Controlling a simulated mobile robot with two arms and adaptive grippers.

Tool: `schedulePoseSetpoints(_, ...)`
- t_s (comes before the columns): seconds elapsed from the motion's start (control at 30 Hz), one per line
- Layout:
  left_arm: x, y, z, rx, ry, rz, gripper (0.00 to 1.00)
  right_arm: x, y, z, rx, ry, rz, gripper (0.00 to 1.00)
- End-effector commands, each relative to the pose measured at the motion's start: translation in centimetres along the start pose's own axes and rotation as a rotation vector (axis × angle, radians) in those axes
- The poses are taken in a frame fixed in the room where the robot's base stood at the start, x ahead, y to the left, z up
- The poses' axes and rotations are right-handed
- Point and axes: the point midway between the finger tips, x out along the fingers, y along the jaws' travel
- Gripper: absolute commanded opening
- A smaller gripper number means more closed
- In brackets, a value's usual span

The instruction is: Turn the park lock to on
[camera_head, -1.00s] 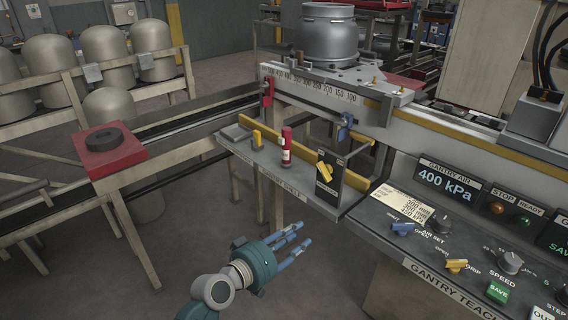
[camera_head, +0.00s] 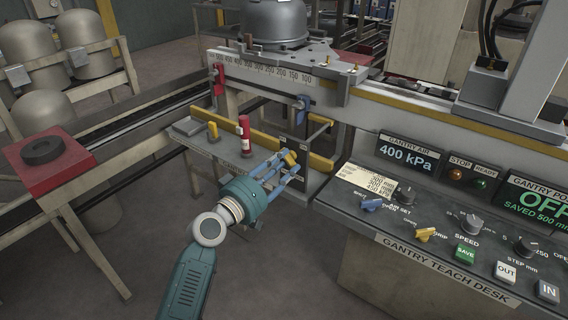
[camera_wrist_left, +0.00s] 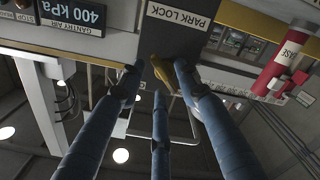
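The park lock is a dark panel (camera_head: 300,148) at the right end of the small shelf, with a yellow knob (camera_head: 290,156). In the left wrist view, its label, PARK LOCK (camera_wrist_left: 180,15), reads upside down, and the yellow knob (camera_wrist_left: 162,72) sits just below it in the picture. My left gripper (camera_head: 284,166) has three blue fingers reaching to the knob. In the left wrist view, the fingertips (camera_wrist_left: 160,72) are spread around the knob, with gaps showing. Whether any finger touches it is unclear. My right gripper is not in view.
The teach desk (camera_head: 390,235), with knobs and buttons, lies to the right. A loop-shaped guard bar (camera_head: 322,130) stands beside the panel.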

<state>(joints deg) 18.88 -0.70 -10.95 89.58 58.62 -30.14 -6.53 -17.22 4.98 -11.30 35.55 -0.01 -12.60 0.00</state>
Motion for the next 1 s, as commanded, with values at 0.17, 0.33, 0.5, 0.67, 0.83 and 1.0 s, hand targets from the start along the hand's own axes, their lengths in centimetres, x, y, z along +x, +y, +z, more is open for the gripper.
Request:
schedulePoseSetpoints(0.17, 0.6, 0.0, 0.0, 0.001, 0.000, 0.000, 0.33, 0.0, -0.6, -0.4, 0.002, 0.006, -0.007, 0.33)
schedulePoseSetpoints(0.33, 0.6, 0.0, 0.0, 0.001, 0.000, 0.000, 0.33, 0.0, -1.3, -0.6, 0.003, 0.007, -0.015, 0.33)
schedulePoseSetpoints(0.5, 0.6, 0.0, 0.1, 0.001, -0.001, -0.001, 0.03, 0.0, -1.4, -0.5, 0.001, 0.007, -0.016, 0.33)
schedulePoseSetpoints(0.67, 0.5, 0.0, 0.1, 0.001, -0.001, -0.001, 0.00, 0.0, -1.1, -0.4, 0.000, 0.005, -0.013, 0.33)
schedulePoseSetpoints(0.83, 0.5, 0.1, 0.2, 0.006, -0.001, -0.001, 0.00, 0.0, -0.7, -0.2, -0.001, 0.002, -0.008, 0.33)
schedulePoseSetpoints(1.0, 0.6, 0.8, 0.9, 0.044, -0.003, 0.000, 0.00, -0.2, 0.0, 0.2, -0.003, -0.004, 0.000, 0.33)
